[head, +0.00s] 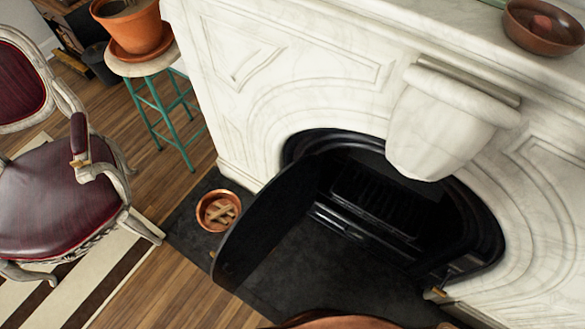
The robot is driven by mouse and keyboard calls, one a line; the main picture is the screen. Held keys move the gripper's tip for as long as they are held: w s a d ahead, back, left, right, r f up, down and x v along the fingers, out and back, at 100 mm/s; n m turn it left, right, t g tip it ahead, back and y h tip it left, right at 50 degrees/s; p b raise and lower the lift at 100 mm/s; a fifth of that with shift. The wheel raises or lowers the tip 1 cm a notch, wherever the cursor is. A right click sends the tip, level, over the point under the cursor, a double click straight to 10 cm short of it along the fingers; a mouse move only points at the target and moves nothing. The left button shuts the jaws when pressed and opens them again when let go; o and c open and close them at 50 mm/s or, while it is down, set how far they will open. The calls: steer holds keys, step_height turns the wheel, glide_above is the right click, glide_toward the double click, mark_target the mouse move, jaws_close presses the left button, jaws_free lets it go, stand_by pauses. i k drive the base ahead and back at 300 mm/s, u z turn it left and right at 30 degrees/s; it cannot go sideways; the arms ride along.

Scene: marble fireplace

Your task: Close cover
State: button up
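The black fireplace cover (262,222) stands swung open, jutting out from the left side of the arched opening towards the front. A small brass-coloured piece shows at its free outer edge. The dark firebox (375,200) lies open to view, with a grate inside and a black metal frame (487,222) around the arch. Another small brass-coloured piece sits at the lower right of the frame. My gripper is not in view.
A copper pot (218,211) with wood pieces stands on the dark hearth slab (325,283), just left of the cover. A teal-legged stool (160,108) with a potted plant and a red armchair (62,190) stand at left. A brown rounded shape, unclear, shows at the bottom edge.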

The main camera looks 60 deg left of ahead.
mark_target(275, 210)
steer(key=z, duration=0.95)
steer(key=k, duration=2.6)
steer(key=u, duration=1.5)
steer(key=i, duration=0.5)
steer(key=k, duration=0.45)
steer(key=u, duration=0.35)
steer(key=i, duration=0.35)
steer(key=u, duration=1.65)
